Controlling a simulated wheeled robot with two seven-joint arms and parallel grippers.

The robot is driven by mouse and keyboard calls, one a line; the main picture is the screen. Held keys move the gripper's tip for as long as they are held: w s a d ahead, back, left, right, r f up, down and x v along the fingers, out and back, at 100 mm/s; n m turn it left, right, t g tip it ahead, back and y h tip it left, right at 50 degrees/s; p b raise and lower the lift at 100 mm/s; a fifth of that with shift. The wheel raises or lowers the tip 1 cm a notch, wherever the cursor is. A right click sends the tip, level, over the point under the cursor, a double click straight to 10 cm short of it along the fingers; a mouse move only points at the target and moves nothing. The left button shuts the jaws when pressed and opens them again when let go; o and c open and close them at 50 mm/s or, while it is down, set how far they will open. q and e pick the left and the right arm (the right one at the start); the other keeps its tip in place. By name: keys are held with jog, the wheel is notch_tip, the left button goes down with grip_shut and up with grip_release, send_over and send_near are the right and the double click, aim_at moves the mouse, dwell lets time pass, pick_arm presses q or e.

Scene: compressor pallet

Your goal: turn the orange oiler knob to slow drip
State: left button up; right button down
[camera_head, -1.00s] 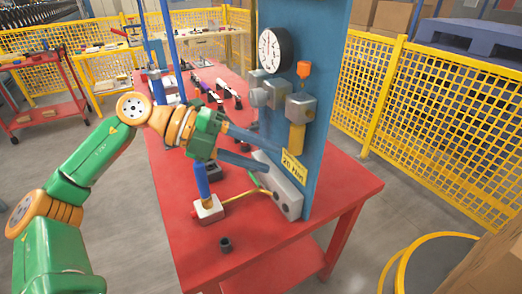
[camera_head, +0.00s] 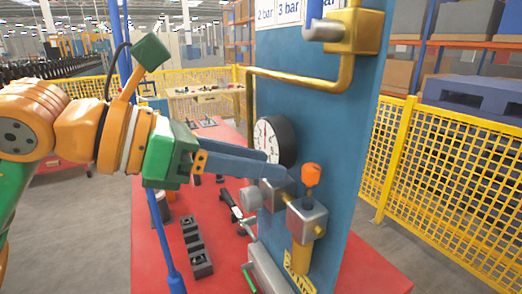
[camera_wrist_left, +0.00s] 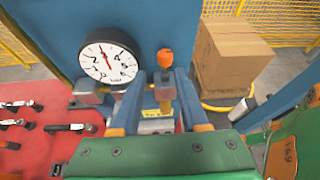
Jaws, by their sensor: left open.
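The orange oiler knob (camera_head: 311,174) stands upright on top of a grey metal block (camera_head: 306,217) with a brass-coloured body below it, on the blue panel. My left gripper (camera_head: 282,172) reaches in from the left at about the knob's height, its blue fingers pointing toward it. In the left wrist view the open fingers (camera_wrist_left: 160,76) lie either side of the line to the knob (camera_wrist_left: 165,58), which appears beyond the tips. Nothing is held, and I see no contact. My right gripper is not in view.
A round pressure gauge (camera_head: 274,140) sits just behind the left fingers. A brass pipe (camera_head: 320,83) and valve are above on the blue panel (camera_head: 345,140). The red table (camera_head: 160,240) carries dark blocks and tools. A yellow mesh fence (camera_head: 440,170) stands to the right.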

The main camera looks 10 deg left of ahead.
aim_at(304, 172)
pick_arm(q)
jog(key=x, duration=0.2)
jog(key=p+x, duration=0.1)
jog(key=x, duration=0.1)
jog(key=p+x, duration=0.1)
jog(key=x, duration=0.1)
jog(key=shift+s+d+r, duration=0.2)
jog(key=shift+s+d, duration=0.1)
jog(key=shift+s, duration=0.1)
jog(key=shift+w+d+f, duration=0.15)
jog(key=shift+w+f, duration=0.1)
jog(key=shift+s, duration=0.1)
jog(key=c, duration=0.7)
jog(key=shift+r, duration=0.1)
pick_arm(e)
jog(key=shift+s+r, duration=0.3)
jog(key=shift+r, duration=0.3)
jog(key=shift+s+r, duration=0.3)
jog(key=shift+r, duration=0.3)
